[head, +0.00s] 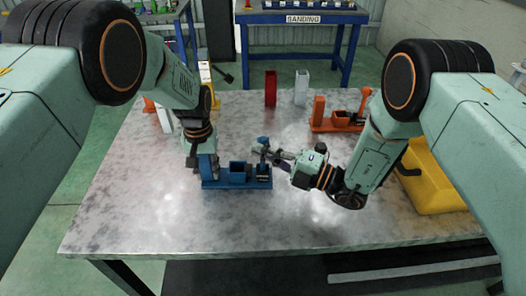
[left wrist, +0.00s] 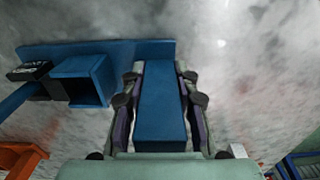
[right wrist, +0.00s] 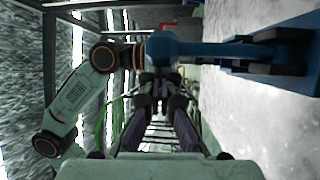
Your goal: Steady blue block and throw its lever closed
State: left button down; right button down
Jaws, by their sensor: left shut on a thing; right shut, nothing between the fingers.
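The blue block (head: 236,184) lies on the metal table, with an open blue box on its middle and an upright blue post at its left end. My left gripper (left wrist: 160,95) is shut on that post (left wrist: 161,118); in the head view the arm mostly hides the grip. The blue lever (right wrist: 220,48) is hinged at the block's right end and stands roughly upright, with its knob (head: 263,140) on top. My right gripper (head: 262,153) is shut and empty, its fingertips close beside the lever. I cannot tell whether they touch it.
An orange block with a lever (head: 335,122) stands at the back right. A red block (head: 270,88) and a white block (head: 301,88) stand at the back. A yellow case (head: 435,185) sits at the right edge. The table's front is clear.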

jog(key=shift+d, duration=0.7)
jog(key=d+f, duration=0.1)
jog(key=d, duration=0.1)
jog(key=d+f, duration=0.1)
jog(key=d, duration=0.1)
jog(key=d+f, duration=0.2)
jog(key=shift+s+d, duration=0.15)
jog(key=shift+d, duration=0.15)
jog(key=shift+d+f, duration=0.35)
jog(key=shift+f, duration=0.2)
jog(key=shift+d+f, duration=0.3)
jog(key=shift+f, duration=0.25)
jog(key=v, duration=1.2)
jog(key=shift+s, duration=0.1)
jog(key=shift+r, duration=0.1)
